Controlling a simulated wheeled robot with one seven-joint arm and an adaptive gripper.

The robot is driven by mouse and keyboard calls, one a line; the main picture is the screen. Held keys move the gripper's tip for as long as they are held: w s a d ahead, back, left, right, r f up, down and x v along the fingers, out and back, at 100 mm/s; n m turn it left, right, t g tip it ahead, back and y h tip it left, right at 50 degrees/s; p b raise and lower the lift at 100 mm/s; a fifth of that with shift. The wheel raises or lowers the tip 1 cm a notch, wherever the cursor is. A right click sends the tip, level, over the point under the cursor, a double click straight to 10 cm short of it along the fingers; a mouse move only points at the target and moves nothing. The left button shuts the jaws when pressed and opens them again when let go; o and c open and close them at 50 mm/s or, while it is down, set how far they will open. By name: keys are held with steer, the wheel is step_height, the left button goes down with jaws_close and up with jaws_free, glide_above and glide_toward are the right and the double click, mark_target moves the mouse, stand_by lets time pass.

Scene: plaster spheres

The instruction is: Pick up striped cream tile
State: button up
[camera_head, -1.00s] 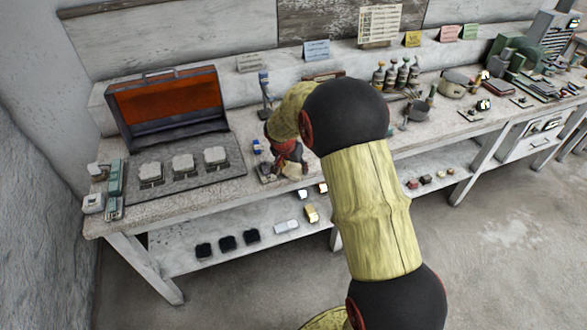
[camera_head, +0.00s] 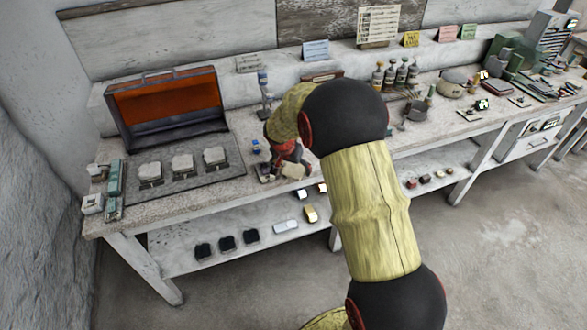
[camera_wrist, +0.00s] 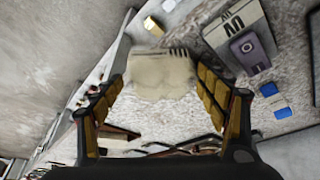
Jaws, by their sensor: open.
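The striped cream tile (camera_wrist: 160,75) shows in the wrist view between the two fingers of my gripper (camera_wrist: 160,84), with dark stripes along its upper right edge. My gripper is open, with one finger on either side of the tile. The right finger is close to it; I cannot tell whether either finger touches. In the head view a pale block that seems to be the tile (camera_head: 295,171) lies at the bench's front edge, right beside my gripper (camera_head: 287,163), partly hidden by it.
In the wrist view a pale slab with a dark W (camera_wrist: 234,28), a grey-purple device (camera_wrist: 248,50) and blue pieces (camera_wrist: 282,113) lie near the tile. In the head view an open case (camera_head: 165,105) stands left on the bench (camera_head: 225,190). Bottles (camera_head: 400,75) stand to the right.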

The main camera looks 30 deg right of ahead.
steer(key=v, duration=1.2)
